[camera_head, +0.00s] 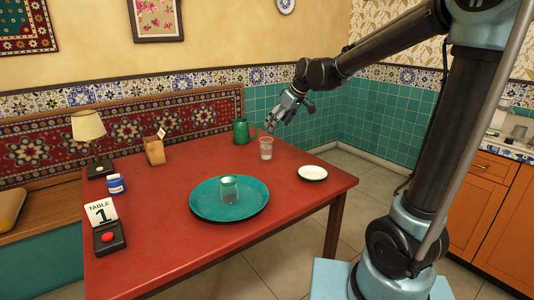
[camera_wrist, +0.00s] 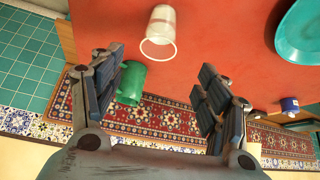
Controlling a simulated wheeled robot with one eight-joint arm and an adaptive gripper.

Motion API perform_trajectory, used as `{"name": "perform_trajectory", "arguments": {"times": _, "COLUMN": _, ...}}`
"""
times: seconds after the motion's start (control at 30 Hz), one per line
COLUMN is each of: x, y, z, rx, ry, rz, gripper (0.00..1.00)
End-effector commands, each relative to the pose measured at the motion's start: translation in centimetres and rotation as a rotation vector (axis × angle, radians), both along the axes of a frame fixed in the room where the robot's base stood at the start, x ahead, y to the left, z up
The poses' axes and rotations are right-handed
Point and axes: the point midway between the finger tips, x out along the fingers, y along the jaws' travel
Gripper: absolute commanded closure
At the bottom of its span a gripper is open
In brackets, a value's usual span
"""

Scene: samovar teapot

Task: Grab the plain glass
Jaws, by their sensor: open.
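A clear plain glass (camera_head: 266,148) stands on the red table near its far right corner. In the wrist view the glass (camera_wrist: 160,28) is at the top, beyond my fingertips. My gripper (camera_head: 286,114) is above and a little to the right of this glass in the head view. In the wrist view my gripper (camera_wrist: 160,62) has its fingers spread wide with nothing between them touching. A second clear glass (camera_head: 229,190) stands on the teal round tray (camera_head: 204,207) in the middle of the table.
A green jug (camera_head: 241,132) stands close behind and left of the plain glass. A white saucer (camera_head: 312,173) lies to its right. A lamp (camera_head: 90,134), a blue jar (camera_head: 116,184), a napkin holder (camera_head: 155,151) and a table sign (camera_head: 101,212) stand on the left.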

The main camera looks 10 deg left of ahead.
Motion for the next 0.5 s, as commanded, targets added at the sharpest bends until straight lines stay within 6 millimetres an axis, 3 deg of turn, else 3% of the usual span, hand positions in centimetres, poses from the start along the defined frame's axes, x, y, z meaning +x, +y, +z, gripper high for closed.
{"name": "perform_trajectory", "arguments": {"times": 0.5, "x": 1.9, "y": 3.4, "z": -5.9, "rx": 0.001, "ry": -0.001, "rz": 0.001, "gripper": 0.31}}
